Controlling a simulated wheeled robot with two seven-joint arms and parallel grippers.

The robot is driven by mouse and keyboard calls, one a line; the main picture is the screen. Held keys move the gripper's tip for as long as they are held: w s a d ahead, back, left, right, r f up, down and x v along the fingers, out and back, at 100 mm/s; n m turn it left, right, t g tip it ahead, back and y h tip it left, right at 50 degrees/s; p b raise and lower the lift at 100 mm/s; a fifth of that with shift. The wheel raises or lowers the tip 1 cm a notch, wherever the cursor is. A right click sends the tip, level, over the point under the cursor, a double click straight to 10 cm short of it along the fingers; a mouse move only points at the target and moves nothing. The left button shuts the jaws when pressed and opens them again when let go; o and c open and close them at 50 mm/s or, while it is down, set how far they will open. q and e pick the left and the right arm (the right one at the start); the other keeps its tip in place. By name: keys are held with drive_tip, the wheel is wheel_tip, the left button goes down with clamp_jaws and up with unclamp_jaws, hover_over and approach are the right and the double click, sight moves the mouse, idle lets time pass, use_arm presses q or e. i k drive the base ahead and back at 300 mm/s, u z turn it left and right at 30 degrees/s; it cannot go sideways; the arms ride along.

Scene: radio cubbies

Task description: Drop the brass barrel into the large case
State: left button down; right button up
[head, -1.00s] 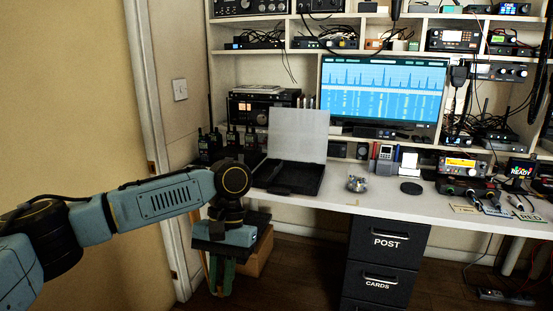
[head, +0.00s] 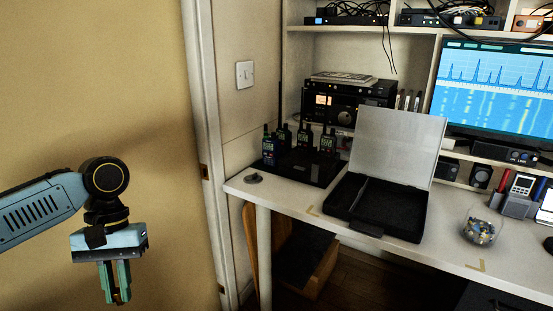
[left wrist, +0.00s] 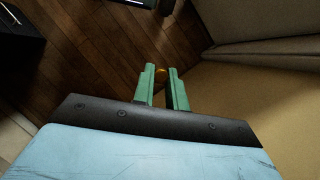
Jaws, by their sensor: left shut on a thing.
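My left gripper (head: 116,301) is in front of the yellow wall, left of the desk, with its green fingers pointing down. In the left wrist view the fingers (left wrist: 165,69) are nearly together with a small brass-coloured thing (left wrist: 160,72) between them. It looks like the brass barrel, mostly hidden by the fingers. The large case (head: 405,222) lies open on the desk to the right, well apart from the gripper. Its dark inside holds a thin strip (head: 361,192) on the left, and its pale lid (head: 398,145) stands up at the back. My right gripper is not in view.
A black charger tray (head: 308,171) with several handheld radios stands left of the case. A small dark disc (head: 253,178) lies near the desk's left corner. A clear jar of small parts (head: 480,228) stands right of the case. A door frame (head: 203,150) is between wall and desk.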

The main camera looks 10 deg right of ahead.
sight(375, 202)
drive_tip(key=z, duration=0.4)
drive_tip(key=i, duration=1.05)
drive_tip(key=z, duration=0.8)
